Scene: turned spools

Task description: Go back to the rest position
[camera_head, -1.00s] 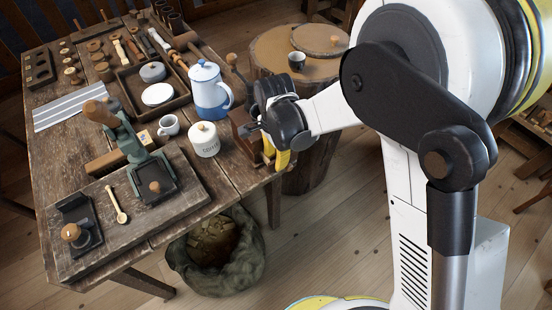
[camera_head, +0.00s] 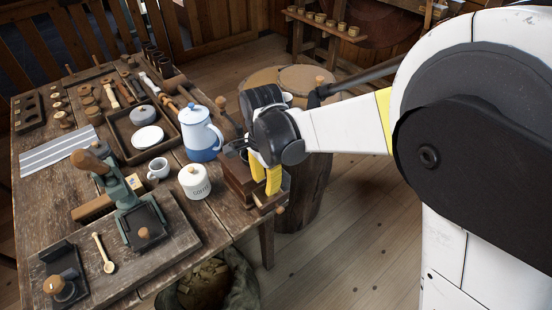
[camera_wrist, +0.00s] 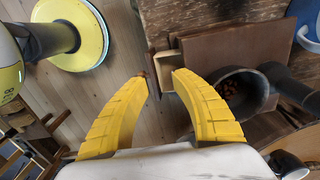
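My gripper (camera_head: 267,187) is at the right edge of the wooden table (camera_head: 222,229), in front of the stump, with its yellow fingers pointing down beside a brown wooden box (camera_head: 237,178). The gap lies over the table's edge and the floor. A dark metal cup (camera_wrist: 243,82) with brown bits inside is just to the right of the right finger.
A blue and white pot (camera_head: 200,138), a lidded white jar (camera_head: 194,182) and a small mug (camera_head: 158,168) stand left of my gripper. A tree stump (camera_head: 311,190) is behind it. A dark sack (camera_head: 238,282) sits on the floor below. Floor to the right is partly clear.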

